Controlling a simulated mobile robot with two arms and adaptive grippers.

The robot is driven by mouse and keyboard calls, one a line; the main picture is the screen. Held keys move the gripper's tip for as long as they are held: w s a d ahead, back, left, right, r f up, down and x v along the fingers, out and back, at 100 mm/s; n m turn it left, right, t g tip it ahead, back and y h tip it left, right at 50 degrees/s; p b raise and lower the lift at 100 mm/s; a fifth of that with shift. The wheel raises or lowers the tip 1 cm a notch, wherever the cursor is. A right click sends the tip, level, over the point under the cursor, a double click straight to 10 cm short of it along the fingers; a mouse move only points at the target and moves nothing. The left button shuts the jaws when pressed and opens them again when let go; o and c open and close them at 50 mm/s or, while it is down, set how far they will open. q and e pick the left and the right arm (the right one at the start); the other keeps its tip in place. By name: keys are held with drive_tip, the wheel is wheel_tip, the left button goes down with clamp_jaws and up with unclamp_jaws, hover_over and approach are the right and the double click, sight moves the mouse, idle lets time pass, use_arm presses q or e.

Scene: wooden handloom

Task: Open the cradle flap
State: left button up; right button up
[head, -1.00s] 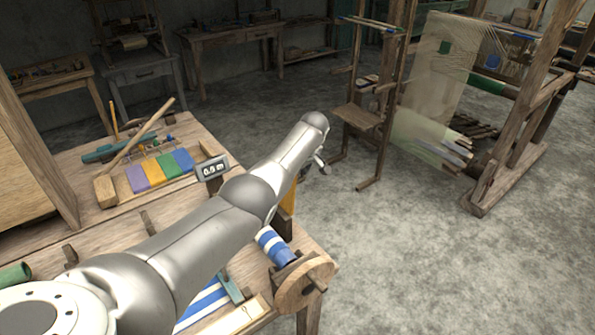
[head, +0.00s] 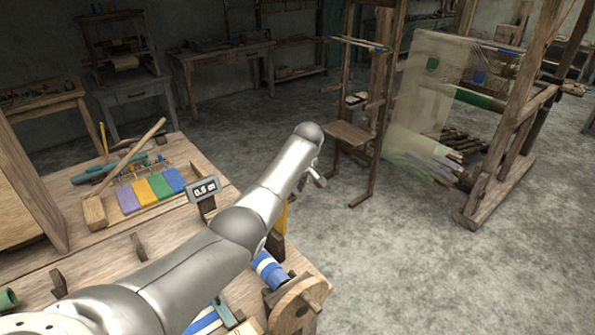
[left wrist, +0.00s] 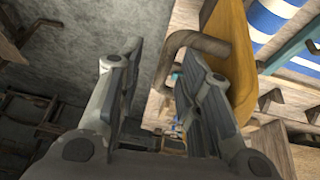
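A yellow-orange piece (left wrist: 230,55), possibly the cradle flap, stands at the bench end in the left wrist view. In the head view only a sliver of it (head: 282,217) shows behind my left arm. A bent brown-grey handle (left wrist: 196,42) crosses beside it. My left gripper (left wrist: 153,68) is open, its two fingers apart. The handle's bent end lies near the right finger's tip; I cannot tell whether they touch. In the head view my left gripper (head: 314,176) shows small beyond the arm, its fingers mostly hidden. My right gripper is not in view.
The wooden bench (head: 95,255) carries a mallet (head: 95,212), coloured blocks (head: 150,190) and a small display (head: 203,190) reading about 0.5 cm. A blue-and-white roll (head: 268,268) sits by a wooden disc (head: 298,305). Open floor (head: 400,270) lies right, before the loom frame (head: 500,185).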

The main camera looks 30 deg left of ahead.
use_arm(q)
drive_tip(key=v, duration=0.8)
drive_tip(key=shift+r, duration=0.35)
drive_tip(key=shift+s+d+f, duration=0.1)
